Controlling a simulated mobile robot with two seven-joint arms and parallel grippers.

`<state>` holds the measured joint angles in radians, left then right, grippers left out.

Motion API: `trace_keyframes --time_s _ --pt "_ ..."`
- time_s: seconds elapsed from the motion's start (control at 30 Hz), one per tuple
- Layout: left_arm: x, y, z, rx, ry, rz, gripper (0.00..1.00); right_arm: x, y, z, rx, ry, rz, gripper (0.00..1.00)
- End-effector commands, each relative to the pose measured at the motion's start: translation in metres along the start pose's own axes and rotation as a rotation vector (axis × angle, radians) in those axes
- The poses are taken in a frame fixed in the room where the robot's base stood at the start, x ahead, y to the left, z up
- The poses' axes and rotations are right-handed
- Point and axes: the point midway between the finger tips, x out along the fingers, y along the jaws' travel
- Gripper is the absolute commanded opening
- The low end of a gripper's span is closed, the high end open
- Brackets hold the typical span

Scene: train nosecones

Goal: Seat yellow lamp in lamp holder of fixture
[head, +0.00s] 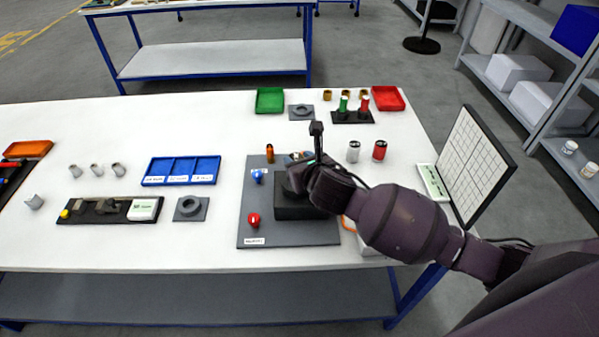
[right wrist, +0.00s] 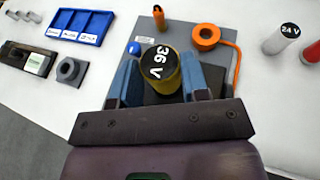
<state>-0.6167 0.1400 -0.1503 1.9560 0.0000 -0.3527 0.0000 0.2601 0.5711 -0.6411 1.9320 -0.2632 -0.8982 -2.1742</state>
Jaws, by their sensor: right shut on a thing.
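The yellow lamp (right wrist: 162,70) shows in the right wrist view as a gold-yellow cylinder with a black top marked "36 V". My right gripper (right wrist: 160,82) is shut on it, with a blue finger on each side. In the head view, my right gripper (head: 298,180) is over the black block (head: 300,209) of the grey fixture board (head: 262,228) and hides the lamp. I cannot tell whether the lamp is touching or inside the block. The fixture also carries a blue knob (head: 258,176), a red knob (head: 254,220) and an orange cylinder (head: 270,152). My left gripper is not in view.
A white lamp (head: 353,151) and a red lamp (head: 380,150) stand right of the fixture. A blue tray (head: 181,171) and a grey ring block (head: 191,208) stand left. An orange ring (right wrist: 206,37) with a cord lies on the fixture. A gridded panel (head: 474,160) stands at right.

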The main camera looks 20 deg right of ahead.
Motion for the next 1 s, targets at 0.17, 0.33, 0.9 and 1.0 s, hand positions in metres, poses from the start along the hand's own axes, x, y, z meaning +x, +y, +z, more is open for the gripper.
trace_keyframes --time_s 0.17,0.33,0.9,1.0 --pt "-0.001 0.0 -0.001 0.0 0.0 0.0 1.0 0.01 0.0 -0.024 0.002 0.004 -0.002 0.16" --pt "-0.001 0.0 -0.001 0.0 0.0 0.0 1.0 0.013 0.0 -0.033 0.001 0.002 0.0 0.16" --pt "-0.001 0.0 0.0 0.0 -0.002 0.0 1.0 0.014 0.0 -0.036 0.0 0.002 -0.001 0.67" --pt "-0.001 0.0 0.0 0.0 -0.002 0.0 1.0 0.014 0.0 -0.036 0.0 0.002 -0.001 0.67"
